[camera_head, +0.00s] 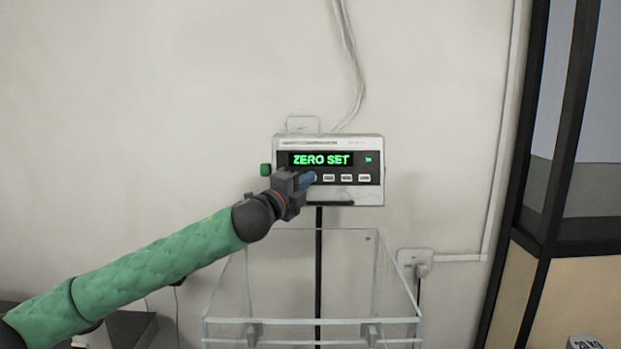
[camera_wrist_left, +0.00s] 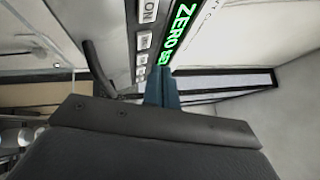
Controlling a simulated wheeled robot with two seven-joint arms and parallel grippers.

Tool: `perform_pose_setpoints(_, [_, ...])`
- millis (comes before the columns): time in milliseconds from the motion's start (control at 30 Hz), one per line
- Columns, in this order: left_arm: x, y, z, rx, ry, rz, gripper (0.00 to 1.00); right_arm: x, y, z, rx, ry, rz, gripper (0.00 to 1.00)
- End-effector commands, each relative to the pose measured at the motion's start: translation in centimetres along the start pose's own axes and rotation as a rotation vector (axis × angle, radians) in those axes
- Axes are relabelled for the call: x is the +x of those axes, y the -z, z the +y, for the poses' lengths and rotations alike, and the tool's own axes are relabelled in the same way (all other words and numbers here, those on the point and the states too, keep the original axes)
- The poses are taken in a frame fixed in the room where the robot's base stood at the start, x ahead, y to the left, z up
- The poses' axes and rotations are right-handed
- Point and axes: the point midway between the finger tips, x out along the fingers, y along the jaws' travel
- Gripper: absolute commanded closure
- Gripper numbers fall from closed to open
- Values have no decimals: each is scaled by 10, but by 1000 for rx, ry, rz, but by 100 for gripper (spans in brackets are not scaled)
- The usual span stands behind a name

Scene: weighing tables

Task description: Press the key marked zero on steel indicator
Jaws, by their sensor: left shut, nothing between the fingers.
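The steel indicator (camera_head: 330,197) is fixed on the wall, and its green display (camera_head: 321,159) reads "ZERO SET". Below the display is a row of white keys (camera_head: 346,178); their markings are too small to read in the head view. My left gripper (camera_head: 309,179) is shut and empty, its blue fingertips at the left end of the key row, covering the key there. In the left wrist view the shut fingertips (camera_wrist_left: 162,88) are up against the indicator face beside the keys (camera_wrist_left: 143,41); whether they touch cannot be told. My right gripper is in neither view.
A clear open-topped box (camera_head: 312,322) stands below the indicator. A black post or cable runs down behind it. A wall socket with a plug (camera_head: 417,262) is at its right. A dark-framed glazed partition (camera_head: 550,150) stands at the far right. A 20 kg weight (camera_head: 585,343) shows at bottom right.

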Motion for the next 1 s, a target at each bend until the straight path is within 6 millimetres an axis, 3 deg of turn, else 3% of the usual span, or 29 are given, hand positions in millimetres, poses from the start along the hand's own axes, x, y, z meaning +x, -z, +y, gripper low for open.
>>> perform_pose_setpoints(400, [-21, 15, -16, 0, 0, 0, 100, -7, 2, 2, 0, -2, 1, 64])
perform_pose_setpoints(1000, [-22, 16, -16, 0, 0, 0, 100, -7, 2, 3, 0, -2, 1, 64])
